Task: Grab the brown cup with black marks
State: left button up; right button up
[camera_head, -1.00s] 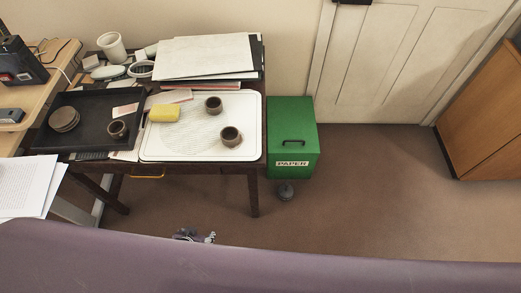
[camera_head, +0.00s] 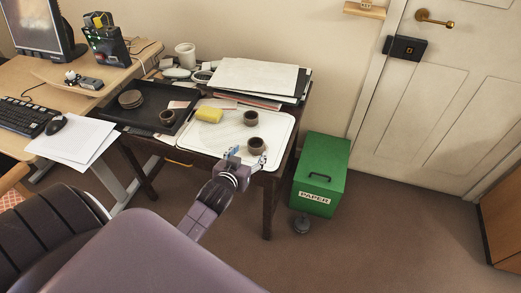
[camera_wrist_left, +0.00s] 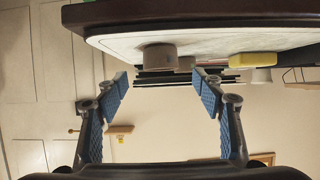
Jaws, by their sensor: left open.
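Three small brown cups show in the head view. One cup (camera_head: 257,146) stands near the right front of the white tray (camera_head: 225,146). Another cup (camera_head: 251,118) stands behind it on the same tray. A third cup (camera_head: 167,118) stands in the black tray to the left. I cannot tell which has black marks. My left gripper (camera_head: 247,160) is open and empty at the table's front edge, close to the nearest cup. In the wrist view, which looks upside down, a cup (camera_wrist_left: 159,56) shows above and beyond the open fingers (camera_wrist_left: 161,84). My right gripper is not seen.
A yellow sponge (camera_head: 209,115) lies on the white tray. Papers (camera_head: 255,76) and a white pot (camera_head: 185,54) are behind. A green paper bin (camera_head: 321,165) stands right of the table, with open floor beyond.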

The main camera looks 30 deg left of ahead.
aim_at(258, 141)
pick_arm(q)
jog(key=shift+w+a+f, duration=0.2)
jog(key=shift+w+a, duration=0.2)
jog(key=shift+w, duration=0.2)
jog(key=shift+w+f, duration=0.15)
jog(key=shift+w, duration=0.55)
jog(key=shift+f+x, duration=0.15)
jog(key=shift+x, duration=1.25)
jog(key=shift+f+x, duration=0.15)
jog(key=shift+x, duration=1.25)
jog(key=shift+s, duration=0.2)
jog(key=shift+c, duration=0.2)
jog(key=c, duration=1.3)
